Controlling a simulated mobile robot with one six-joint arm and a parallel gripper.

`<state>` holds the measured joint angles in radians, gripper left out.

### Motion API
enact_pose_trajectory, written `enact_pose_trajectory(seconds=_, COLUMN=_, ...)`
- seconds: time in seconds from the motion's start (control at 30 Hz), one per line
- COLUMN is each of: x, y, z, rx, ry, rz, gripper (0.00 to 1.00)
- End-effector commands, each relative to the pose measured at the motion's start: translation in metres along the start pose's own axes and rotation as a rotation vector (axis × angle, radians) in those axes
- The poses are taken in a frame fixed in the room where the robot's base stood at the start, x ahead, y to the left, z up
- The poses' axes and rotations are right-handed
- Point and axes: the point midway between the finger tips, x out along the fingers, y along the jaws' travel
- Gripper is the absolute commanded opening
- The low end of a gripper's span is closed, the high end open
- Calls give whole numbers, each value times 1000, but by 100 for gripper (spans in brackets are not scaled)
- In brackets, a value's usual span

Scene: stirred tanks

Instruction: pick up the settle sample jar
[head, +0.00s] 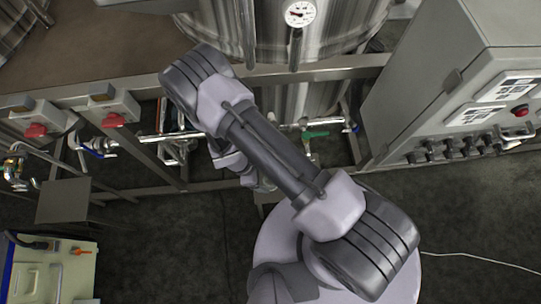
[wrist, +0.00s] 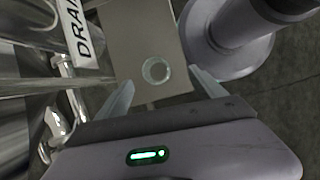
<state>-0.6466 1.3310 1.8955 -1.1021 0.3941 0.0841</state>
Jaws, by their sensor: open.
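A small round clear glass jar (wrist: 156,70), seen from above, stands on a flat grey-brown plate (wrist: 127,32) in the wrist view. It looks like the settle sample jar; no label on it shows. My gripper (wrist: 160,79) is open, with one pale finger on each side of the jar's near side. The fingers look apart from the jar, and how far it lies beyond the fingertips I cannot tell. In the head view my arm hides the jar and the gripper.
A "DRAIN" sign (wrist: 82,32) and shiny pipework (wrist: 62,85) stand close on the left in the wrist view.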

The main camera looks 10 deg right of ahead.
Motion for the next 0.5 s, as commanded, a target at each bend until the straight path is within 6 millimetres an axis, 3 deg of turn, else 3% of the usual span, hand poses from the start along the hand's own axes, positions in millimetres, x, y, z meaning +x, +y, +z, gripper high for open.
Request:
enact_pose_trajectory(seconds=0.03, x=21, y=0, z=-2, rx=0, ry=-1, rz=-2, gripper=79)
enact_pose_trajectory(seconds=0.1, x=38, y=0, z=-2, rx=2, ry=-1, rz=-2, gripper=79)
enact_pose_trajectory(seconds=0.37, x=67, y=2, z=-2, rx=4, ry=1, rz=0, gripper=79)
enact_pose_trajectory(seconds=0.5, x=93, y=8, z=-6, rx=5, ry=0, rz=-1, gripper=79)
